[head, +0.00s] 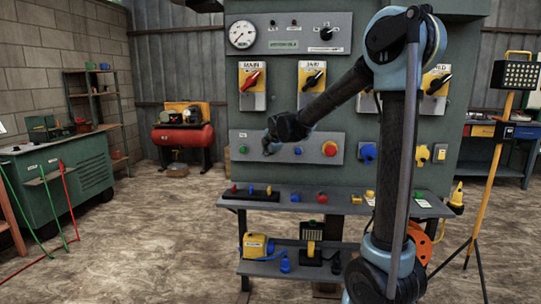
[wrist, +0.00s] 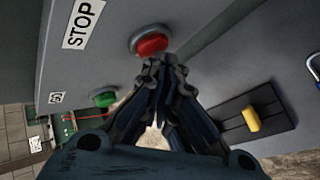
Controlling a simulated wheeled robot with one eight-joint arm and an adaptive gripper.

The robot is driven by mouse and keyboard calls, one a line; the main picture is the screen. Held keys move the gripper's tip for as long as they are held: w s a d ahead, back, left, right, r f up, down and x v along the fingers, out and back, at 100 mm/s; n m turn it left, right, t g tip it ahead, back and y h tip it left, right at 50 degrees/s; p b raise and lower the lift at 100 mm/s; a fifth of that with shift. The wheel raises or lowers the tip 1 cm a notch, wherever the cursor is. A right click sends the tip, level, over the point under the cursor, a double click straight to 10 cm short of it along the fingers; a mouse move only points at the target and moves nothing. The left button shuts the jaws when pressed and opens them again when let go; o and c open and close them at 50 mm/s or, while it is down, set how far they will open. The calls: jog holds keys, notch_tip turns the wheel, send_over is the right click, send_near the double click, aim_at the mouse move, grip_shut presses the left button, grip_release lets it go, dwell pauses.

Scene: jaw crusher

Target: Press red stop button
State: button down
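In the wrist view a round red button (wrist: 150,41) in a light ring sits on a grey panel beside a white STOP label (wrist: 83,24). My gripper (wrist: 161,68) has its dark fingertips together, with nothing seen between them. The tips are just below the red button in the picture; whether they touch it I cannot tell. In the head view my gripper (head: 267,148) is in front of the left part of the button panel (head: 313,138) and seems to hide this button. A larger red button (head: 329,148) shows further right on the same panel.
A green button (wrist: 104,98) is left of the red one. A blue button (head: 297,151) is right of my gripper. Below, a shelf (head: 334,201) carries a black rack (wrist: 234,119) with coloured pegs. Lever switches (head: 252,84) are above. Open floor lies left.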

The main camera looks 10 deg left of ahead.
jog(key=s, duration=0.5)
jog(key=shift+s, duration=0.4)
jog(key=s+d+f+m+g+h, duration=0.1)
jog(key=s+d+f+m+h, duration=0.1)
jog(key=s+d+m, duration=0.75)
jog(key=s+d+f+m+g+h, duration=0.1)
jog(key=s+d+f+m+g, duration=0.15)
jog(key=s+d, duration=0.75)
jog(key=s+d+f+m+g, duration=0.1)
jog(key=s+d+f+m, duration=0.5)
jog(key=s, duration=0.3)
jog(key=s+d+f+m+g, duration=0.2)
jog(key=s+d+f+m, duration=0.4)
jog(key=s+d, duration=0.3)
jog(key=shift+s+m+h, duration=0.3)
jog(key=shift+m+h, duration=0.1)
jog(key=shift+f, duration=0.1)
